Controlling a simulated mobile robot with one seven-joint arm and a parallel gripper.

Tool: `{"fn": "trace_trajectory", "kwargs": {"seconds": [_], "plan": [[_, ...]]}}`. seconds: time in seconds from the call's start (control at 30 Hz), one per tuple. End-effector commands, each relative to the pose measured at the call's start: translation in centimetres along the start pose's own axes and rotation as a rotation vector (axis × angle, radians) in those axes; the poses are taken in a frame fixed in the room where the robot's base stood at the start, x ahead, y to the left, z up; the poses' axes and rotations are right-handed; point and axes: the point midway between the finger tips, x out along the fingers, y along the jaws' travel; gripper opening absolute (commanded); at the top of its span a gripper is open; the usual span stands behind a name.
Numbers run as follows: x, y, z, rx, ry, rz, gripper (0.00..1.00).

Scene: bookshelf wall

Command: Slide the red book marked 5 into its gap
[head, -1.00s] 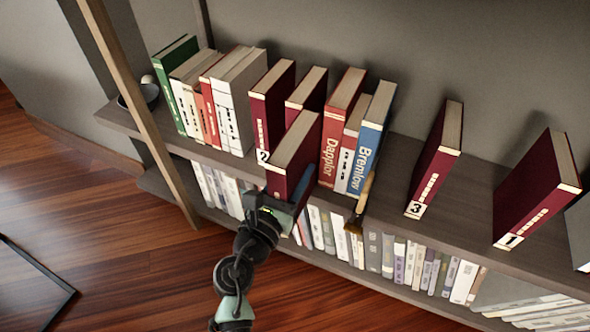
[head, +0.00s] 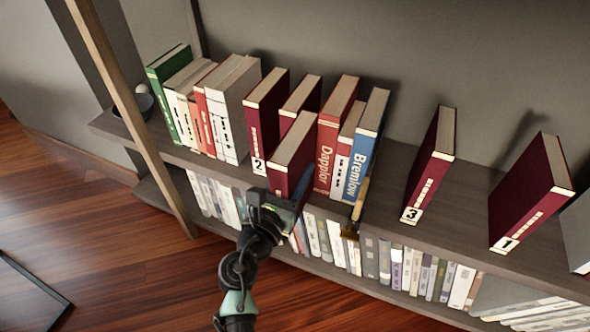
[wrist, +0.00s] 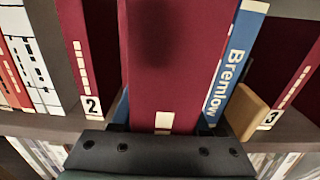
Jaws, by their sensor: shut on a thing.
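The dark red book (head: 290,150) is held upright, a little tilted, at the shelf's front edge in the head view. It overlaps another dark red book (head: 302,92) behind it. In the wrist view the held book (wrist: 175,65) fills the middle, with a pale label strip low on its spine; its number is hidden. My gripper (head: 277,205) is shut on its lower front; it shows at the bottom of the wrist view (wrist: 160,150). The book marked 2 (head: 262,115) stands left of it, the red Dapplor book (head: 328,150) right.
The blue Bremlow book (head: 365,145) stands right of Dapplor, with a brush (head: 355,205) at the shelf edge before it. Books marked 3 (head: 428,170) and 1 (head: 525,195) stand apart, with bare shelf (head: 395,175) between Bremlow and 3. A wooden post (head: 120,95) rises at left.

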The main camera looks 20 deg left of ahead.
Motion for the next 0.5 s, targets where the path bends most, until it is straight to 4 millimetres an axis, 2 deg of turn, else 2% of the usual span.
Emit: {"fn": "trace_trajectory", "kwargs": {"seconds": [0.03, 0.5], "plan": [[0.1, 0.1, 0.4, 0.001, -0.008, 0.001, 0.00], [1.4, 0.1, 0.4, 0.002, -0.008, 0.000, 0.00]]}}
